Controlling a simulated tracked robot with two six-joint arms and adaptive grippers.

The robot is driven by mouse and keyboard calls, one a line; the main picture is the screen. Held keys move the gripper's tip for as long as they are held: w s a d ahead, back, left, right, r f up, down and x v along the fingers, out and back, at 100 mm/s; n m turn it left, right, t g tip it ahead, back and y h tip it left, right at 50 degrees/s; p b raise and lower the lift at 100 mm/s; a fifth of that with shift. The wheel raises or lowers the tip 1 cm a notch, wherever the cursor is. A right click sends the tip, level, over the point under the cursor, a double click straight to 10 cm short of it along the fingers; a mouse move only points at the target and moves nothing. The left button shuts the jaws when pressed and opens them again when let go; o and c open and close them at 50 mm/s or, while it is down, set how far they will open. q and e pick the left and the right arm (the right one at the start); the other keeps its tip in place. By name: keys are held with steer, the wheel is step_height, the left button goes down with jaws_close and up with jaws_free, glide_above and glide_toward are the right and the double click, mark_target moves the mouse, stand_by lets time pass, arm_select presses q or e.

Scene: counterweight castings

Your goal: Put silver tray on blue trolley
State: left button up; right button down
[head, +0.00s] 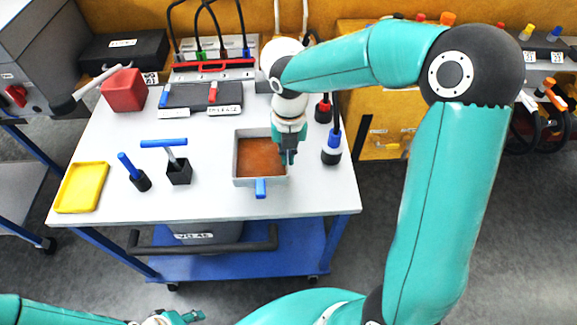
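A square silver-grey tray (235,160) with a brown inside and a blue tab (261,188) at its front sits on the white top of a blue-framed, wheeled trolley (215,203). My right gripper (288,157) points down at the tray's right wall and hides part of that edge. Whether its fingers are closed on the wall is too small to tell. My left gripper (192,317) is low at the bottom edge of the head view, in front of the trolley and away from the tray. Its opening is unclear.
A yellow tray (82,187), a red cube (124,90) and blue-handled tools (178,165) stand on the top's left half. Two dark, upright items (332,148) stand right of the tray. Another blue-framed stand (22,185) is at the left edge. The top's front strip is clear.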

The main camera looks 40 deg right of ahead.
step_height(320, 180, down, 6)
steer(key=shift+r, duration=0.1)
stand_by(0.4)
steer(key=c, duration=1.8)
jaws_free()
steer(key=shift+c, duration=0.2)
steer(key=o, duration=0.5)
step_height(320, 180, up, 12)
steer(key=shift+s+d+r, duration=0.1)
